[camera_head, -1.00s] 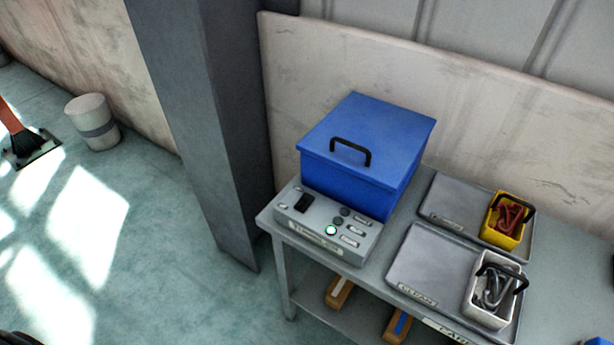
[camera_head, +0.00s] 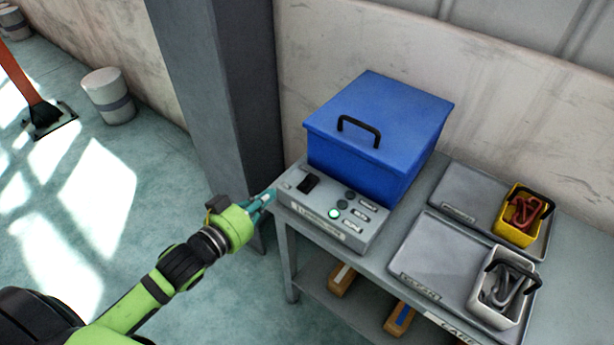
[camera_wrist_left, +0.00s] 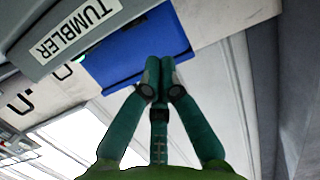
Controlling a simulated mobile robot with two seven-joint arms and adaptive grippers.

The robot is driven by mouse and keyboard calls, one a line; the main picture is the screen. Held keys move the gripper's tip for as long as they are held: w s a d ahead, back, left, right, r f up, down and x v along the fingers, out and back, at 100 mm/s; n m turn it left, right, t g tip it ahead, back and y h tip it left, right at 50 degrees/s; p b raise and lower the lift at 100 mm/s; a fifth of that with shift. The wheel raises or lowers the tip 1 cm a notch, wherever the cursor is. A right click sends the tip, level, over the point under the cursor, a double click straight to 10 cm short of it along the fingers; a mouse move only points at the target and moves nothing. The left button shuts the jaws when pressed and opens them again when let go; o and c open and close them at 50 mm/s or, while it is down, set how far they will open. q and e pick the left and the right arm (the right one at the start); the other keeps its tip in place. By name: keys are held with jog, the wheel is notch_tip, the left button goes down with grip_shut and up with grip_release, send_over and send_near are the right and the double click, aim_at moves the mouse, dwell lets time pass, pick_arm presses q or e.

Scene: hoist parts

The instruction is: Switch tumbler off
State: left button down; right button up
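The tumbler is a blue box (camera_head: 375,125) with a black handle on its lid, behind a grey control panel (camera_head: 313,212) on the bench. The panel has a black rocker switch (camera_head: 308,184) at its left end, a lit green lamp (camera_head: 335,213) and several small buttons with labels. My left gripper (camera_head: 268,196) is at the panel's left end, below and left of the switch. In the left wrist view its fingertips (camera_wrist_left: 158,78) are together and hold nothing, with the TUMBLER label (camera_wrist_left: 75,30) and the blue box (camera_wrist_left: 140,45) beyond. My right gripper is not visible.
Two grey trays (camera_head: 432,250) lie right of the panel. A yellow bin (camera_head: 517,232) and a white bin (camera_head: 487,307) with hooks stand on them. A grey pillar (camera_head: 215,100) rises left of the bench. The floor left of the bench is open.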

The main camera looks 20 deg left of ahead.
pick_arm(q)
jog(key=shift+m+h, duration=0.3)
jog(key=shift+h, duration=0.2)
jog(key=r, duration=0.1)
jog(key=d+r, duration=0.1)
jog(key=r, duration=0.2)
jog(key=shift+s+d, duration=0.25)
jog(key=shift+d, duration=0.15)
jog(key=p, duration=0.2)
send_over(304, 184)
jog(key=shift+f, duration=0.75)
notch_tip(304, 184, down, 3)
jog(key=shift+r, duration=0.15)
jog(key=shift+f, duration=0.6)
